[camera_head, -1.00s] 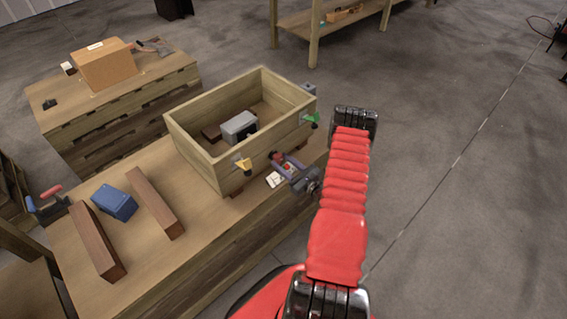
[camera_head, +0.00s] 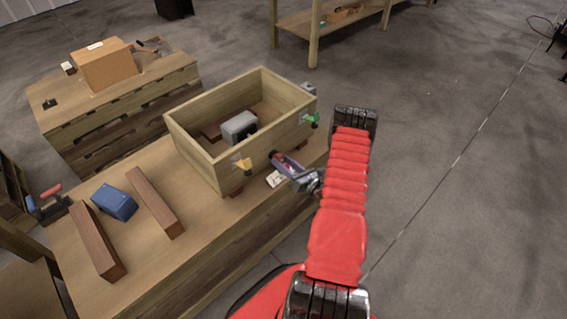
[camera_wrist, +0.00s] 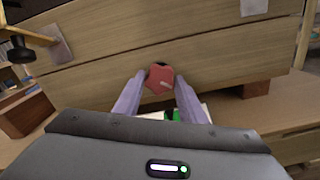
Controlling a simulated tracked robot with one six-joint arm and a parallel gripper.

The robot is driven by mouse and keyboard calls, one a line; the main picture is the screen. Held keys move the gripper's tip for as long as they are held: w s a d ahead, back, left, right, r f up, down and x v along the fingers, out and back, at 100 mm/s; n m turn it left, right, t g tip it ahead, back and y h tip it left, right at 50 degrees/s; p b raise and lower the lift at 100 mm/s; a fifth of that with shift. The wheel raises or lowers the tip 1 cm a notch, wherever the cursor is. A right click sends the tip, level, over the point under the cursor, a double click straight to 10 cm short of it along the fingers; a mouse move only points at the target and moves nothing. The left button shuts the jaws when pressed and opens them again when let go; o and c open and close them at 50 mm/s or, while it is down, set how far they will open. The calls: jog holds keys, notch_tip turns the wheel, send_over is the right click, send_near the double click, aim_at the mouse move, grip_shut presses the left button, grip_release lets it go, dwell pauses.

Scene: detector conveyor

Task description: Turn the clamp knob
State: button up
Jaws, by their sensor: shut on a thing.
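A red clamp knob (camera_wrist: 159,78) sits on the front wall of a wooden crate (camera_head: 205,170). My gripper (camera_head: 279,160) reaches it from the right in the head view. In the wrist view my gripper's two fingers (camera_wrist: 160,82) close on the knob from both sides. In the head view the fingers hide most of the knob. A yellow knob (camera_head: 243,165) and a green knob (camera_head: 312,118) stand on the same wall, to either side of the red one.
A grey device (camera_head: 238,127) lies inside the crate. A white card (camera_head: 275,179) lies on the bench below my gripper. A blue box (camera_head: 114,201) and two brown bars (camera_head: 97,240) lie to the left. Open floor is on the right.

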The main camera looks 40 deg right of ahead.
jog(key=shift+m, duration=0.5)
jog(key=shift+d, duration=0.1)
jog(key=o, duration=1.1)
jog(key=shift+c, duration=0.2)
jog(key=s, duration=1.4)
jog(key=shift+d, duration=0.15)
jog(key=shift+w, duration=0.1)
